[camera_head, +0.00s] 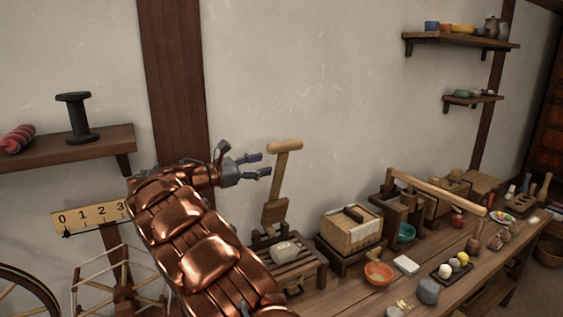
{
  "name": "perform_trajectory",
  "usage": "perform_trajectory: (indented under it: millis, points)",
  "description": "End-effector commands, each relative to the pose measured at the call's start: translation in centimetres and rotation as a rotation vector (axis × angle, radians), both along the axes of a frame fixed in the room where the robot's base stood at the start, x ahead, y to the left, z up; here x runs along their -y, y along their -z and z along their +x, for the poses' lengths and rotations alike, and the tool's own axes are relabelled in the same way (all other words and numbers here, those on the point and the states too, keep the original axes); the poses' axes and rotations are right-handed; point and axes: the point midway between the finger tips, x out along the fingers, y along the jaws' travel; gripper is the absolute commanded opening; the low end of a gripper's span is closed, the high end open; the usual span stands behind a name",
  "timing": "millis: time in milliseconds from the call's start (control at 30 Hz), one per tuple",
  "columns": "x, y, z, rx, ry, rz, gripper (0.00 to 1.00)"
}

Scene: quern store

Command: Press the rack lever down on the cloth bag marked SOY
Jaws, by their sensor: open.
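The rack lever (279,180) is a wooden bar with a crosspiece handle at its top and a broader block near its foot. It stands nearly upright, leaning slightly right. A pale cloth bag (286,250) lies on a slatted wooden rack (313,266) just below and right of the lever's foot. Any marking on the bag is too small to read. My gripper (264,165) is open and empty, its fingers pointing right. In the picture it is just left of the lever, below the handle; whether they touch I cannot tell.
A wicker box (352,228) stands right of the rack. Beyond it is a long wooden beam (437,193) over several wooden boxes. An orange bowl (379,274) and a white block (406,265) sit on the bench. A shelf with a black spool (77,116) is at left.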

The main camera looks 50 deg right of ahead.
Motion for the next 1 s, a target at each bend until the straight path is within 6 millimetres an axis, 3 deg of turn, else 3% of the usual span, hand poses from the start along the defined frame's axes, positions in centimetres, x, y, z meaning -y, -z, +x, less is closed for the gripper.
perform_trajectory:
  millis: [600, 867, 1000]
  points:
    - [6.8, -0.1, -2.3, 0.003, 0.003, 0.002, 0.54]
    - [7.1, 0.0, -2.4, 0.003, 0.002, 0.001, 0.54]
    - [7.1, -0.1, -2.4, 0.003, 0.002, 0.001, 0.43]
